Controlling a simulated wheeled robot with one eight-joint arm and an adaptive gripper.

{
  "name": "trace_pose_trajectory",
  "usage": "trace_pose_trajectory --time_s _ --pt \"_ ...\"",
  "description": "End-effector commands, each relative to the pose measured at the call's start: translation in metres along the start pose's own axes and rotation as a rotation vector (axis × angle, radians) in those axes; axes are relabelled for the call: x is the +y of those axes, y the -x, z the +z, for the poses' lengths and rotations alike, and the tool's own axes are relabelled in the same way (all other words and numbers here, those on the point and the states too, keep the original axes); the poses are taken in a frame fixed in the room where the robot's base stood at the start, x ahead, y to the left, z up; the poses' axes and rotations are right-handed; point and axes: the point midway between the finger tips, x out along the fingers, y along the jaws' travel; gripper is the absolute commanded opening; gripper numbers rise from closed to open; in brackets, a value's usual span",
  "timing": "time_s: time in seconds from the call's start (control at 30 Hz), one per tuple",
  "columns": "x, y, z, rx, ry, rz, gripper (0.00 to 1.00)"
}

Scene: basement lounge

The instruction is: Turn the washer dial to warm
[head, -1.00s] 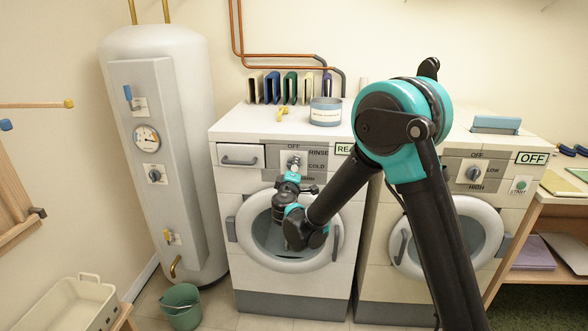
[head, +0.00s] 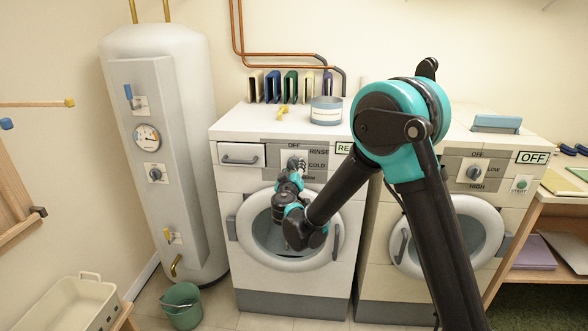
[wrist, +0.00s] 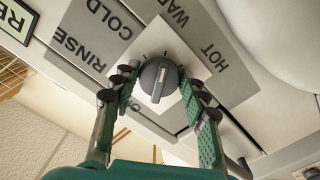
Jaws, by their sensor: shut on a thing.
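The washer dial (wrist: 158,80) is a dark grey round knob on a pale square plate in the wrist view. Its raised ridge and light mark point up and slightly right, roughly toward the WARM label (wrist: 176,10); I cannot tell if it sits exactly there. COLD, RINSE and OFF lie to its left, HOT (wrist: 215,58) to its right. My gripper (wrist: 160,84) has a green-padded finger on each side of the dial and is shut on it. In the head view my gripper (head: 296,163) covers most of the dial on the washer (head: 232,185).
A dryer (head: 405,285) with its own dial (head: 473,173) stands right of the washer. A water heater (head: 190,90) stands left, with a green bucket (head: 181,300) before it. A tin (head: 326,110) and several upright coloured items sit on the washer top.

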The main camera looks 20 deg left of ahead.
Motion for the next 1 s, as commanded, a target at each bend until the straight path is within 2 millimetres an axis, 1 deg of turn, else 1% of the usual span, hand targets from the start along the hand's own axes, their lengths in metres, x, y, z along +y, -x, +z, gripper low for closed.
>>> trace_pose_trajectory --time_s 0.2,0.6,0.63,0.7,0.77,1.0 --pt "-0.0003 0.0007 0.0012 -0.002 -0.038 0.000 0.15" --pt "-0.0003 0.0007 0.0011 -0.002 -0.041 0.000 0.15" --pt "-0.0003 0.0007 0.0011 -0.002 -0.041 0.000 0.47" --pt "-0.0003 0.0006 0.0010 -0.002 -0.041 0.000 0.56" --pt "-0.0003 0.0005 0.0008 -0.002 -0.040 0.000 0.63" --pt "-0.0002 0.0003 0.0004 -0.001 -0.039 0.000 0.63"
